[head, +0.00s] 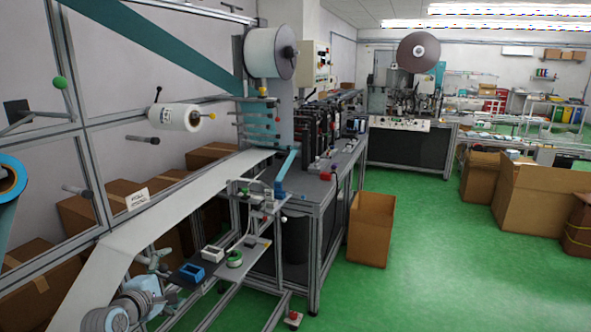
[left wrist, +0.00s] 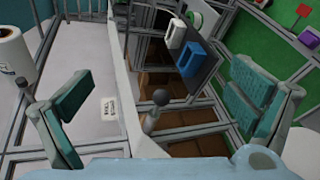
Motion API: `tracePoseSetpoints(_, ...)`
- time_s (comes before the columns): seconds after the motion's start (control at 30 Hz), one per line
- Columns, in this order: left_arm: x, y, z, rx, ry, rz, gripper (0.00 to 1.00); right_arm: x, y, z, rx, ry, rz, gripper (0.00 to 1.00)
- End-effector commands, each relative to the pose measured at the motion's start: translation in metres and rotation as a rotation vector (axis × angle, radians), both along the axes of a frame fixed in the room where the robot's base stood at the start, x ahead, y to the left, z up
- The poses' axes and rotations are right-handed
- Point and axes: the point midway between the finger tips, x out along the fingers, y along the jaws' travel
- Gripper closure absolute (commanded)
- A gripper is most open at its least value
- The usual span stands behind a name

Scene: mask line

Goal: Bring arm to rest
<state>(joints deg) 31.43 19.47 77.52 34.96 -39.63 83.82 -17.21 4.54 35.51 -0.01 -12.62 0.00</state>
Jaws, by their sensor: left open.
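My left arm comes in at the lower left of the head view, beside the white web of material (head: 160,212). My left gripper (head: 168,272) is small and partly lost among the frame parts there. In the left wrist view my left gripper (left wrist: 163,88) shows two teal finger pads spread wide apart. Nothing is between them, and a dark round knob on a rod appears in the gap, farther off. My right arm and gripper are not in view.
A low shelf holds a blue box (head: 192,272), a white box (head: 212,253) and a green ring (head: 235,258) near my left gripper. The mask machine's metal frame (head: 318,235) stands beyond. An open carton (head: 370,230) sits on clear green floor (head: 430,270).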

Motion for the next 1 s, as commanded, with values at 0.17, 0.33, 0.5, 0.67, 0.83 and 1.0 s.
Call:
tracePoseSetpoints(0.17,0.011,0.048,0.053,1.152,-0.228,-0.038,0.0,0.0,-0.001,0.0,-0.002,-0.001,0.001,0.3)
tracePoseSetpoints(0.33,0.006,0.058,0.074,2.067,-0.226,-0.075,0.0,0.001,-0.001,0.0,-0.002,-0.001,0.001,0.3)
tracePoseSetpoints(0.5,-0.013,0.055,-0.031,1.992,-0.1,-0.251,0.0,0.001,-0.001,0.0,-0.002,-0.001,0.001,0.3)
tracePoseSetpoints(0.67,-0.054,0.049,-0.138,1.915,0.033,-0.429,0.0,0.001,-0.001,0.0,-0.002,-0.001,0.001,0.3)
tracePoseSetpoints(0.83,-0.123,0.038,-0.249,1.815,0.183,-0.624,0.0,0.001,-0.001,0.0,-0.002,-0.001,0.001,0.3)
tracePoseSetpoints(1.0,-0.213,0.023,-0.344,1.702,0.331,-0.808,0.0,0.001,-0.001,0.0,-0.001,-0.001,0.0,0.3)
